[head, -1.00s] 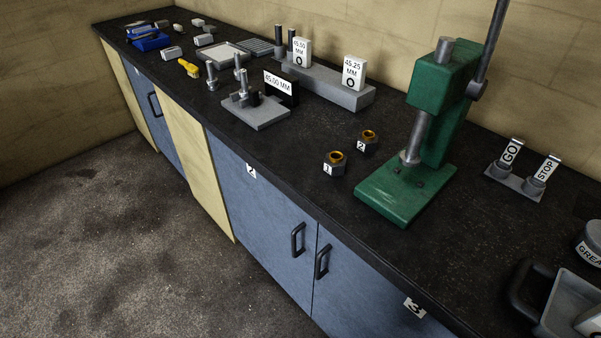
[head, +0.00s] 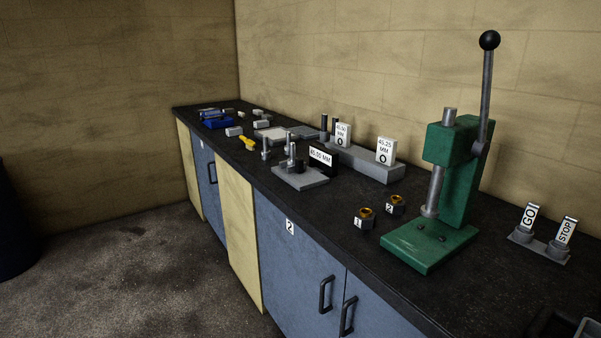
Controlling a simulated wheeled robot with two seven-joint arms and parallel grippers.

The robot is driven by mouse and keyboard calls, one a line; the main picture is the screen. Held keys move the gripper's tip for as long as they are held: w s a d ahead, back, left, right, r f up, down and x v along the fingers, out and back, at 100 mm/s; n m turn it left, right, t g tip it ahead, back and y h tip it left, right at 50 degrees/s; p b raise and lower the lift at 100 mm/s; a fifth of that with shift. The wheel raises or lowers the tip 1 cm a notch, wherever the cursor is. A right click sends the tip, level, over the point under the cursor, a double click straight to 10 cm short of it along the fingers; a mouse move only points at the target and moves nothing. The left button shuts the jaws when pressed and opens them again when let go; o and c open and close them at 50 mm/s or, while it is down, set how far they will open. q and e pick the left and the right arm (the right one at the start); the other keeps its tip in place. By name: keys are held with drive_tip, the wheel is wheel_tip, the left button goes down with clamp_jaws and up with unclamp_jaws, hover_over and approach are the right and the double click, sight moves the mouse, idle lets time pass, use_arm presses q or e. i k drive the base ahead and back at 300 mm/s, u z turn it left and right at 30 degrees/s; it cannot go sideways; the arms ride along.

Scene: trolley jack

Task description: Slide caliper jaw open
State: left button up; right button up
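I cannot make out a caliper for certain. A grey plate (head: 303,182) with upright metal posts and a sign (head: 320,156) reading 45.00 MM stands on the dark bench. Behind it is a long grey block (head: 370,168) with white tags reading 45.50 MM (head: 342,134) and 45.25 MM (head: 385,150). A blue item (head: 217,123) lies at the bench's far end, too small to tell its parts. Neither of my grippers is in view.
A yellow item (head: 248,143) lies at the far part. The floor (head: 150,280) left of the cabinets is clear.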

sight(299, 167)
drive_tip(key=u, duration=0.75)
drive_tip(key=i, duration=0.85)
drive_tip(key=u, duration=0.4)
drive_tip(key=i, duration=1.25)
drive_tip(key=z, duration=0.8)
